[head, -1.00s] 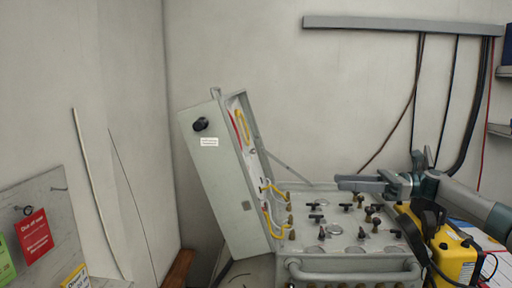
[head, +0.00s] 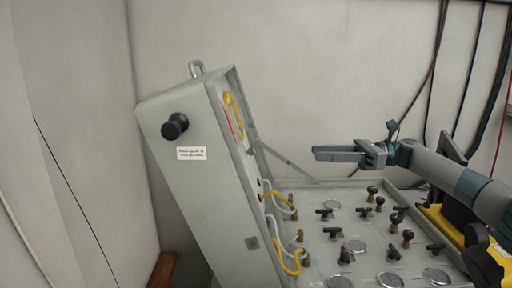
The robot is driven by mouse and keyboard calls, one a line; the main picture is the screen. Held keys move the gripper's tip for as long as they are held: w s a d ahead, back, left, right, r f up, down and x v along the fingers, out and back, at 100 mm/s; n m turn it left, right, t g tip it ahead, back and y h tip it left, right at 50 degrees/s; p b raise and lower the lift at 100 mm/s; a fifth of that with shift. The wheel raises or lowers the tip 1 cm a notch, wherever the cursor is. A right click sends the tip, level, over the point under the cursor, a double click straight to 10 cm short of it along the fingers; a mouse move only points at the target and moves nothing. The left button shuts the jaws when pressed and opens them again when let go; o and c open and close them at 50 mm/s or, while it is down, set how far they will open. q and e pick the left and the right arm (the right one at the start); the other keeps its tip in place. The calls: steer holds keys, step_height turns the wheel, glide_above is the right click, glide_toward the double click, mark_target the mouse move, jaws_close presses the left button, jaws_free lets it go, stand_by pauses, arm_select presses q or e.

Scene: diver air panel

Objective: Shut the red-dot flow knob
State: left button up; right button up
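The air panel (head: 325,188) is a grey face with several dark knobs, round gauges and brass fittings, set in an open case. A dark knob (head: 346,255) near the panel's lower left seems to have a small reddish mark by it. The marks are too small to tell which knob has the red dot. My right gripper (head: 318,153) is in the air above the panel's back edge, pointing left, apart from every knob. It holds nothing that I can see. Its fingers show edge-on, so their gap cannot be judged. My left gripper is out of view.
The case's open lid (head: 205,215) stands tilted at the panel's left, with a black knob (head: 175,126) on it. Yellow and white hoses (head: 284,198) run from the lid to the panel. A yellow unit (head: 455,228) lies right, under my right arm. Cables hang behind.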

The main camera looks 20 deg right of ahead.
mark_target(251, 152)
steer(key=shift+r, duration=0.15)
stand_by(0.3)
